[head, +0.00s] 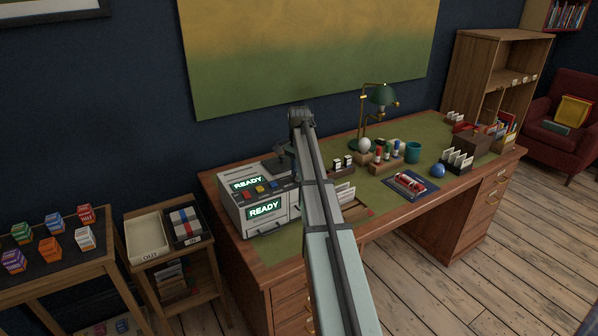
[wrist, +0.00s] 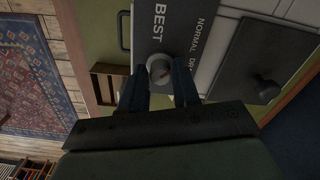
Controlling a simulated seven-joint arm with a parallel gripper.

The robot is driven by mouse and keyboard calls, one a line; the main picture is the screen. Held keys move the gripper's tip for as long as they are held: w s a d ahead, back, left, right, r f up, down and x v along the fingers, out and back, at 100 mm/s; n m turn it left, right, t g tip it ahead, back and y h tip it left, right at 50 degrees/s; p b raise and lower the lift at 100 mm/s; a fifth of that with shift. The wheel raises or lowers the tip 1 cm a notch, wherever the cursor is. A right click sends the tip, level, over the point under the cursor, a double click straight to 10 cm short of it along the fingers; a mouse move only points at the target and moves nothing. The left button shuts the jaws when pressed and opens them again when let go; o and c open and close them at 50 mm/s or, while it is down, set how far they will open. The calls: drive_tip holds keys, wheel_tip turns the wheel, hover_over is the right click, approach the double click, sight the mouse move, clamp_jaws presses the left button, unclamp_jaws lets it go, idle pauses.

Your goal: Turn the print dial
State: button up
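The print dial (wrist: 159,70) is a round grey knob with a small red mark, on a dark panel of the printer in the wrist view. The words BEST, NORMAL and a partly cut-off third label stand beyond it on the panel. My gripper (wrist: 160,80) has one dark finger on each side of the dial, both close against its sides, and looks shut on it. In the head view the printer (head: 264,227) sits at the desk's left end, with two lit READY displays and coloured buttons. My arm hides its right side and the dial.
A dark square plate with a knob (wrist: 265,85) stands right of the dial. A small table with a white tray (head: 148,238) stands left.

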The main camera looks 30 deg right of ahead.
clamp_jaws()
drive_tip(key=shift+n, duration=0.3)
drive_tip(key=n, duration=0.4)
drive_tip(key=shift+n, duration=2.1)
drive_tip(key=shift+o, duration=2.1)
unclamp_jaws()
drive_tip(key=shift+r, duration=0.15)
